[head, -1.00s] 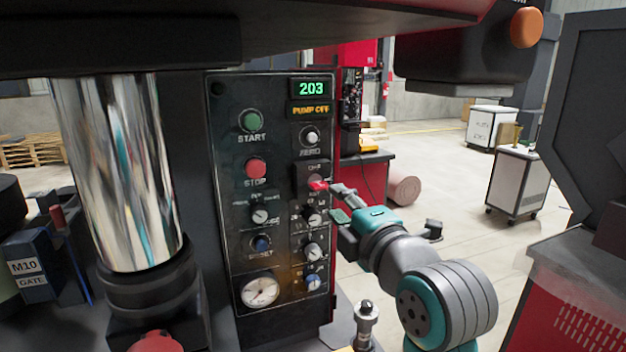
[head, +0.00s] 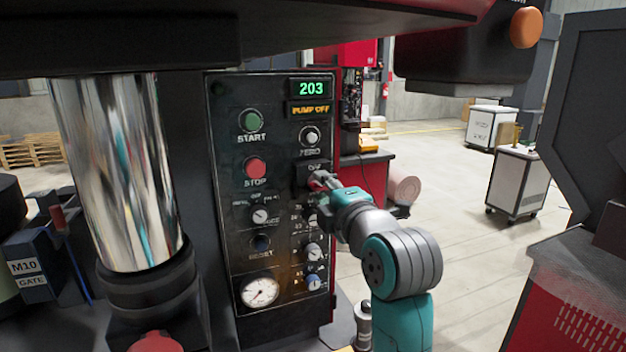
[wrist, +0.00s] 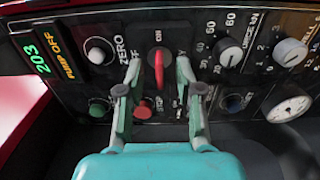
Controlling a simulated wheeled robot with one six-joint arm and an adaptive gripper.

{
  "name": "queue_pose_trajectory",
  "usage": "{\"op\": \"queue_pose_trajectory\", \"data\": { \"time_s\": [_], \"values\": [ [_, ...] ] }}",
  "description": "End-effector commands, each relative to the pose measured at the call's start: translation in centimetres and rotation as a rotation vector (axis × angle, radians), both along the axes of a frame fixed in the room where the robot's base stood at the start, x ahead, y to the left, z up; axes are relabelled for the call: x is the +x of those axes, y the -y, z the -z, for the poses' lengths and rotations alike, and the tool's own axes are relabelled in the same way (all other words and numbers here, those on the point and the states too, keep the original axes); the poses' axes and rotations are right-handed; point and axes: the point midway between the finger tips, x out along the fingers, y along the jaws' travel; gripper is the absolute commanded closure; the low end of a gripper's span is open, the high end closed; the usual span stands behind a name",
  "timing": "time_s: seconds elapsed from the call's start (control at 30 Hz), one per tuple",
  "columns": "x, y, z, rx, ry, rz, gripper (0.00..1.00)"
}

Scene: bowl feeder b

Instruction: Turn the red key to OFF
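The red key (wrist: 158,68) sits in its switch on the black control panel (head: 225,220). In the wrist view it stands lengthwise towards the ON mark above it, with the OFF mark to its left. In the head view the red key is mostly hidden by my gripper (head: 326,188). My gripper also shows in the wrist view (wrist: 159,72), where its two fingers are apart, one on each side of the key. A gap shows between the key and each finger.
The ZERO knob (head: 310,136) is above the key switch, and more knobs are below it. The green START button (head: 251,121) and red STOP button (head: 256,169) are to the left. The display reads 203, with PUMP OFF under it. A shiny column (head: 118,170) stands left of the panel.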

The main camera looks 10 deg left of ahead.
Motion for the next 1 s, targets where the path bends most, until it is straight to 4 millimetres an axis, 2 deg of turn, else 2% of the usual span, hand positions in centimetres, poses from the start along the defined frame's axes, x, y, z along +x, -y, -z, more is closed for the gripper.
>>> {"op": "queue_pose_trajectory", "data": {
  "time_s": [0.03,0.13,0.17,0.57,1.0],
  "values": [
    [-0.01,0.01,0.01,0.000,0.000,0.000,0.72],
    [-0.01,0.01,0.01,0.000,0.000,0.000,0.97],
    [-0.01,0.01,0.01,0.000,0.000,0.000,1.00],
    [0.00,0.01,0.04,-0.017,0.010,0.000,1.00],
    [0.00,0.02,0.07,-0.348,0.233,0.000,1.00]
  ]
}}
